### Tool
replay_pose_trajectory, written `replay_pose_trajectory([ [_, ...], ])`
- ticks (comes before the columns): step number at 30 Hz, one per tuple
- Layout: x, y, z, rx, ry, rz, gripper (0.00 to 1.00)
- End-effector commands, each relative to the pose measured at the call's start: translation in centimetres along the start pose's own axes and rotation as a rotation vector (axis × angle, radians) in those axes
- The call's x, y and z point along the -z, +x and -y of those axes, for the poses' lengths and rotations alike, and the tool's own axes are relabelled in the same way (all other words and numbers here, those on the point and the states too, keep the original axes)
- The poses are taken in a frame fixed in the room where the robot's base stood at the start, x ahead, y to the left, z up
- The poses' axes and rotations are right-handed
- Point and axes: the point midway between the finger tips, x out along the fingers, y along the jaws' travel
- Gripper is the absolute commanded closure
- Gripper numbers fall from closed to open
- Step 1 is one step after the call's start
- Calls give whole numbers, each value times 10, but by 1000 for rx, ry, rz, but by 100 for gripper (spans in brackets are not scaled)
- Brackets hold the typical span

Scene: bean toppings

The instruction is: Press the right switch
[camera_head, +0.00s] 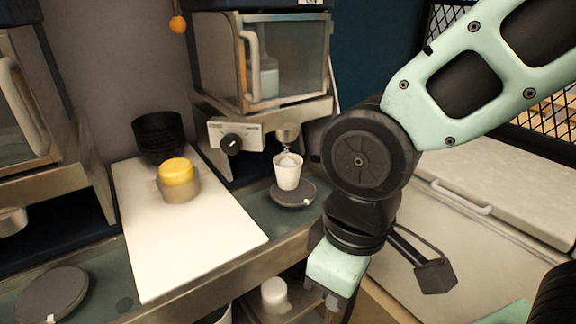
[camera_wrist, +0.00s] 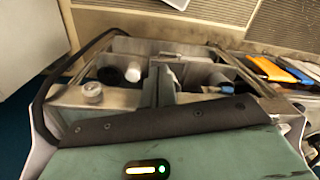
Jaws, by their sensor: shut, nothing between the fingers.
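Two dispensing machines stand at the back. The right machine (camera_head: 258,75) has a front plate with a dark round knob (camera_head: 231,144). A partly cropped "ON" label (camera_head: 311,2) shows at its top edge; I cannot tell which part is the right switch. A white cup (camera_head: 288,171) stands under the right spout, on a dark round disc (camera_head: 293,194). My gripper (camera_head: 332,300) hangs low, right of and below the cup, pointing down and apart from the machine. Its fingers are small and partly hidden, shut and empty. Its mint hand also shows in the wrist view (camera_wrist: 160,158).
A white board (camera_head: 195,240) holds a yellow-topped jar (camera_head: 178,180) and stacked black bowls (camera_head: 159,135). The left machine (camera_head: 40,130) has another dark disc (camera_head: 52,295) before it. A lower shelf holds a white container (camera_head: 275,294). My arm covers the area right of the cup.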

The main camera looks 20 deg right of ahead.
Motion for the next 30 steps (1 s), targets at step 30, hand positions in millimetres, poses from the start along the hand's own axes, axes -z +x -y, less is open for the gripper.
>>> replay_pose_trajectory([
  [30,132,-225,-226,-856,-578,-880,100],
])
